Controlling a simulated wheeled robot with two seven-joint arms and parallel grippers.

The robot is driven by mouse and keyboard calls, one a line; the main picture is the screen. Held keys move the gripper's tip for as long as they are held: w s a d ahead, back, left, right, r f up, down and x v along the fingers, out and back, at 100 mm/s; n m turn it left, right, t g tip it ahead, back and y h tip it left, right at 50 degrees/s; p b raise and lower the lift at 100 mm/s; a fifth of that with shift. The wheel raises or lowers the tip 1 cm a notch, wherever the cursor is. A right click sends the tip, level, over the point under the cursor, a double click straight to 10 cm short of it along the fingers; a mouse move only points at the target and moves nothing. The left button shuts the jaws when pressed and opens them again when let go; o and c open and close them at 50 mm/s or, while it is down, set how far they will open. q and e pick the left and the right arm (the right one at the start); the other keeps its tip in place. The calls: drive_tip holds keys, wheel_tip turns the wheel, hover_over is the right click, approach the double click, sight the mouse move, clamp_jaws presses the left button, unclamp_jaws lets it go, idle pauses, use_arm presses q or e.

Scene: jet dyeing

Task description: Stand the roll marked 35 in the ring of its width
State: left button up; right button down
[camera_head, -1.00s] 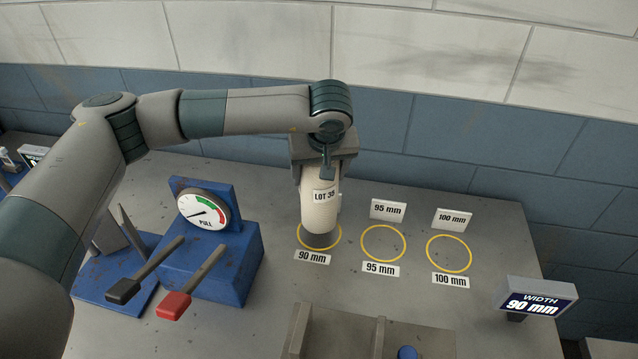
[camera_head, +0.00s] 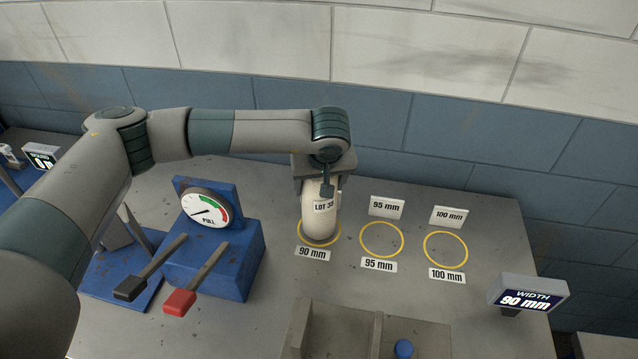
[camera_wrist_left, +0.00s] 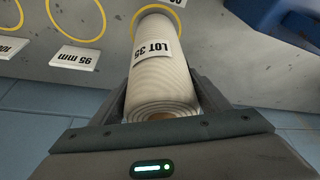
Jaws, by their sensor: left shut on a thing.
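The cream roll (camera_head: 319,219) carries a tag that reads LOT 35 in the left wrist view (camera_wrist_left: 163,78). My left gripper (camera_head: 324,188) is shut on the upper part of the roll and points down. The roll looks upright, its lower end at the yellow 90 mm ring (camera_head: 300,240). I cannot tell whether its base touches the table. The 95 mm ring (camera_head: 382,240) and 100 mm ring (camera_head: 446,250) are empty. The width display (camera_head: 530,298) reads 90 mm. My right gripper is not in view.
A blue stand with a PULL gauge (camera_head: 206,208) and two levers, one black-tipped (camera_head: 130,288) and one red-tipped (camera_head: 180,302), stands left of the rings. A grey tray (camera_head: 340,325) with a blue knob is in front. The wall is behind.

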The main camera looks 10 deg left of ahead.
use_arm(q)
drive_tip(key=o, duration=2)
drive_tip(key=shift+r, duration=0.15)
drive_tip(key=b+v, duration=0.4)
drive_tip(key=v, duration=0.6)
drive_tip(key=shift+s, duration=0.15)
drive_tip(key=shift+b+v, duration=0.35)
drive_tip(key=shift+v, duration=0.55)
